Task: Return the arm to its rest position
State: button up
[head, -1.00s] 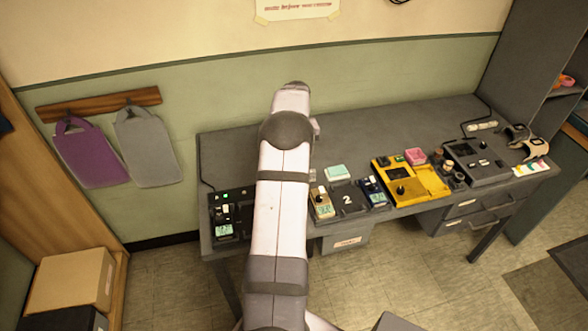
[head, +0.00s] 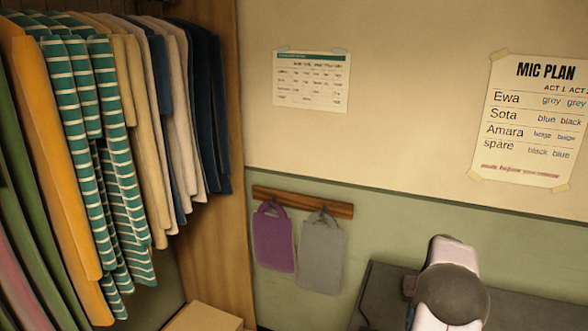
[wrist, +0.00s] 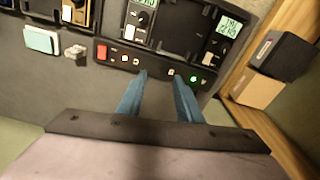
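My gripper (wrist: 159,78) shows in the wrist view with its two blue fingers apart and nothing between them. It is over the grey desk (wrist: 85,90), by the edge of a black charging rack (wrist: 150,62) with a red switch (wrist: 102,52) and a lit green button (wrist: 194,80). I cannot tell the exact height of the fingers above the desk. In the head view only my own arm links show at the lower right; the gripper is out of that frame.
Small packs with displays (wrist: 228,28) sit in the rack. A mint block (wrist: 41,40) and a small grey piece (wrist: 76,54) lie on the desk. Boxes (wrist: 258,90) stand beyond the desk's end. A clothes rail (head: 100,120), hanging bags (head: 273,240) and a mic plan poster (head: 528,120) are around.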

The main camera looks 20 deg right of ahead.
jog(key=w+a+r+n, duration=0.1)
jog(key=a+n, duration=0.1)
jog(key=a, duration=0.9)
jog(key=a+r+n, duration=0.2)
jog(key=a, duration=1)
jog(key=s+a+f+n, duration=0.3)
jog(key=s+a, duration=1)
jog(key=a, duration=0.3)
notch_tip(320, 180, down, 44)
jog(key=b, duration=4.4)
jog(key=shift+r+g, duration=0.2)
jog(key=shift+g, duration=0.1)
jog(key=shift+a+r, duration=0.1)
